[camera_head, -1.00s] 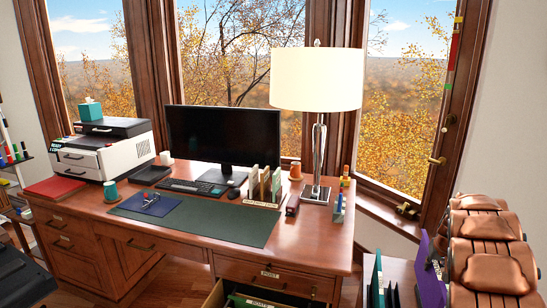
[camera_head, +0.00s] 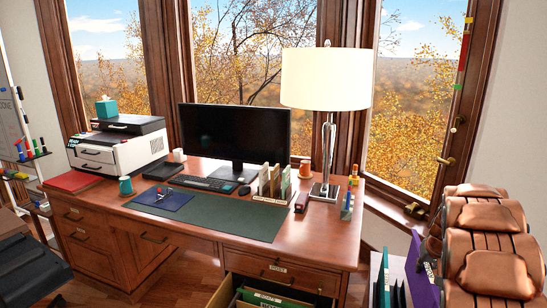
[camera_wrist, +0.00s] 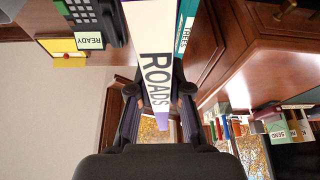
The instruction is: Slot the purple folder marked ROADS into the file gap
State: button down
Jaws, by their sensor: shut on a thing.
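The purple folder marked ROADS (camera_head: 420,274) stands upright at the lower right of the head view, held by my gripper (camera_head: 431,248). In the wrist view its white ROADS label (camera_wrist: 155,75) lies between the two fingers of my gripper (camera_wrist: 158,98), which are shut on it. A teal folder (camera_head: 380,278) stands just left of the purple one; in the wrist view a teal folder (camera_wrist: 186,35) reads TREES. Dark upright dividers (camera_head: 398,293) show between the folders. The bottom of the purple folder is cut off, so I cannot tell whether it sits in the gap.
A wooden desk (camera_head: 330,235) with lamp (camera_head: 326,78), monitor (camera_head: 234,130) and small file rack (camera_head: 272,200) fills the middle. Its lower drawer (camera_head: 215,297) is open with green folders inside.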

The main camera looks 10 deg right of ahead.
jog(key=a+r+n, duration=0.1)
jog(key=a+r, duration=0.2)
jog(key=a, duration=1)
jog(key=w+a+r+n+y, duration=0.1)
jog(key=a+r, duration=0.3)
jog(key=a, duration=0.9)
jog(key=w+a+r+n, duration=0.1)
jog(key=a+r+n, duration=0.1)
jog(key=a, duration=1.1)
jog(key=shift+r+n+t+y, duration=0.3)
jog(key=shift+r+n+y, duration=0.1)
jog(key=shift+r, duration=0.5)
jog(key=shift+w+a, duration=0.1)
jog(key=shift+w, duration=0.05)
notch_tip(320, 180, down, 9)
jog(key=b, duration=0.8)
jog(key=shift+f, duration=0.2)
